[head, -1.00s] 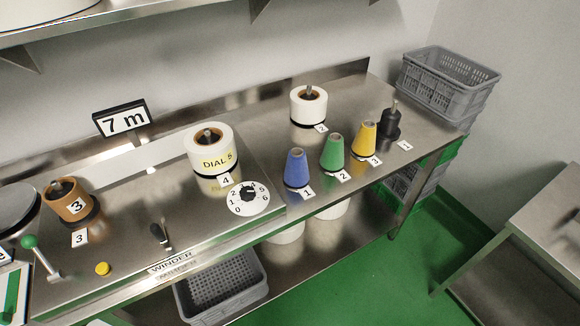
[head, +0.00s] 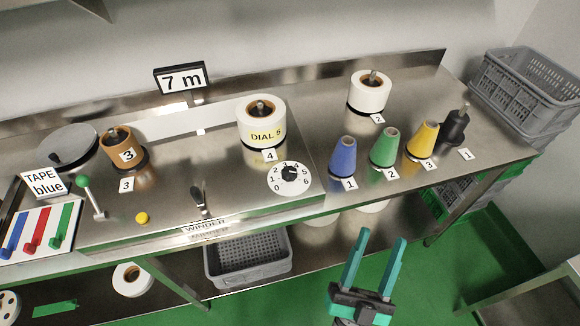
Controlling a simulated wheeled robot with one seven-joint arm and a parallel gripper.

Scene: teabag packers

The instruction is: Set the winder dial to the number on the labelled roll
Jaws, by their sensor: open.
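The labelled roll (head: 262,108) is a white roll on a spindle on the steel bench, with a yellow label reading "DIAL 5". The winder dial (head: 289,178) is a white disc with numbers 0 to 6 and a black knob at its centre, just right of and in front of the roll. The knob's pointer is too small to read surely. My gripper (head: 381,238) has teal fingers, open and empty, pointing up in the picture. It shows in front of the bench, below and right of the dial, apart from it.
Blue (head: 342,157), green (head: 388,148) and yellow cones (head: 423,140) stand right of the dial. A small lever (head: 198,200) and yellow button (head: 142,218) are to its left. A "7 m" sign (head: 182,78) stands behind. A grey crate (head: 525,85) is at far right.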

